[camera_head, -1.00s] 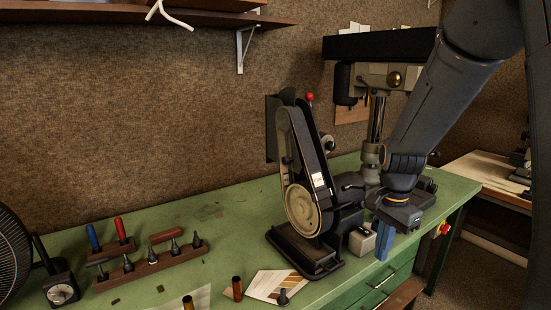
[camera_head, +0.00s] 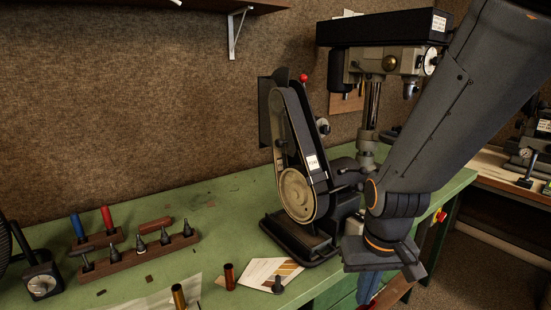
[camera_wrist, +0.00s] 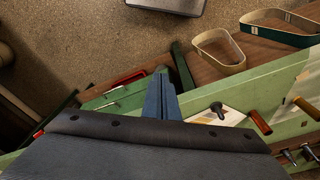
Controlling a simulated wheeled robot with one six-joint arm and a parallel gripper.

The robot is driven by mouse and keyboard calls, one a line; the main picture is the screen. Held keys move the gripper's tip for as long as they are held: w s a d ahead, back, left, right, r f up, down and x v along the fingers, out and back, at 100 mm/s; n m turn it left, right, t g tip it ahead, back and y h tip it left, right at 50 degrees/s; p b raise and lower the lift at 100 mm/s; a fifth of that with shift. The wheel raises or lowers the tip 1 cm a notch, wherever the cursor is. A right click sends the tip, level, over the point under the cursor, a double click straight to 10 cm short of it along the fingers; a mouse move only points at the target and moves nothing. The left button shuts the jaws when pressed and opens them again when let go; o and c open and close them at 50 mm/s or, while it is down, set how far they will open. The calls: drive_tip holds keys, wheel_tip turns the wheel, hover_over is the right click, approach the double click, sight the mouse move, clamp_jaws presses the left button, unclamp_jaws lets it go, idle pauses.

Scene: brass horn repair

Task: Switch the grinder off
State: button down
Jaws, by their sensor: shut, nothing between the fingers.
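The belt grinder (camera_head: 296,190) stands upright on its black base near the front of the green bench in the head view. A small pale box (camera_head: 354,224) beside its motor is mostly hidden behind my wrist; no switch can be made out on it. My gripper (camera_head: 368,290) hangs to the right of the grinder, its blue fingers pointing down near the bench's front edge. The fingers also show in the wrist view (camera_wrist: 161,98), together and empty. The grinder itself is not recognisable in the wrist view.
A drill press (camera_head: 375,95) stands behind my arm. A red button (camera_head: 441,215) is at the bench's right end. A paper card (camera_head: 262,272), brass tubes (camera_head: 179,297) and a tool rack (camera_head: 135,255) lie left of the grinder. Belts (camera_wrist: 220,52) lie below the bench top.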

drive_tip(key=shift+w, duration=0.1)
drive_tip(key=w+d+r+n+t+y+b, duration=0.1)
drive_tip(key=w+d+r+n+t+y, duration=0.1)
drive_tip(key=w+d, duration=0.6)
drive_tip(key=w+d+r+n+t+y+b, duration=0.2)
drive_tip(key=w+d+t+y, duration=0.4)
drive_tip(key=w, duration=0.8)
drive_tip(key=d+r+n+t, duration=0.1)
drive_tip(key=d+n+t, duration=0.1)
drive_tip(key=t, duration=0.1)
drive_tip(key=shift+n, duration=0.4)
drive_tip(key=shift+d, duration=0.1)
